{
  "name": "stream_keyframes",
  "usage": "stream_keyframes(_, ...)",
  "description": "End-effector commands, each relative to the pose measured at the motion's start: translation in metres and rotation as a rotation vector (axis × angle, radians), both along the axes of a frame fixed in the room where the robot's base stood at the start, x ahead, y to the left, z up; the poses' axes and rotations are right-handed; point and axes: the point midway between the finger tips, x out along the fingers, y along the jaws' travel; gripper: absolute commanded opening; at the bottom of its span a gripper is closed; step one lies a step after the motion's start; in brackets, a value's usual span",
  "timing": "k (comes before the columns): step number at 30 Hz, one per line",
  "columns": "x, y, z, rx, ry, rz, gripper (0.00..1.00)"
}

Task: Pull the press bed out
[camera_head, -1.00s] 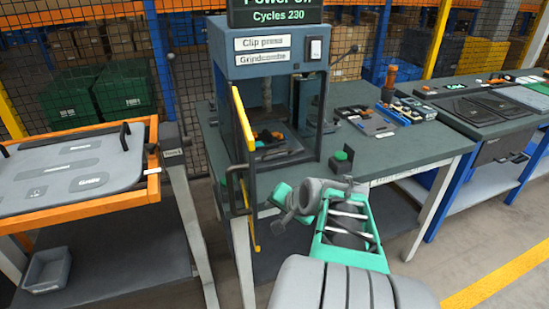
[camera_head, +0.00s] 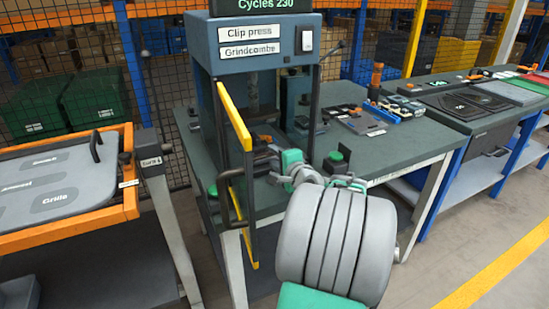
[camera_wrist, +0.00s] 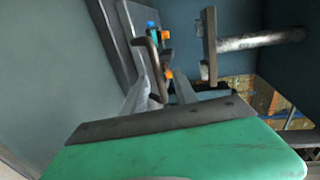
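The clip press (camera_head: 250,60) stands on the bench with its yellow-edged guard door (camera_head: 238,125) swung open toward me. The press bed lies low inside the press and is partly hidden by the guard and my arm in the head view. In the wrist view the bed (camera_wrist: 138,18) is a grey plate carrying blue and orange parts, with a dark brown bar handle (camera_wrist: 153,68) on its front. My gripper (camera_wrist: 166,85) points at the handle, its two grey fingers apart. The handle's lower end is close to the fingers; contact cannot be told.
A green button box (camera_head: 336,160) sits on the bench right of the press. A tray and tools lie farther right. An orange-framed table (camera_head: 125,185) stands at the left. The press column (camera_wrist: 210,45) is right of the bed handle in the wrist view.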

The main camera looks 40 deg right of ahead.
Motion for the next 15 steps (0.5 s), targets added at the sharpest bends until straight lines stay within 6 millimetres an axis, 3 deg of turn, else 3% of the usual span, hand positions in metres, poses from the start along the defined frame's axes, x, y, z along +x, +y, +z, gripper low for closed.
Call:
stream_keyframes(5, 0.0006, 0.0012, 0.0001, -0.001, 0.000, 0.002, 0.33)
stream_keyframes(15, 0.0004, 0.0014, 0.0000, 0.000, 0.001, 0.003, 0.05)
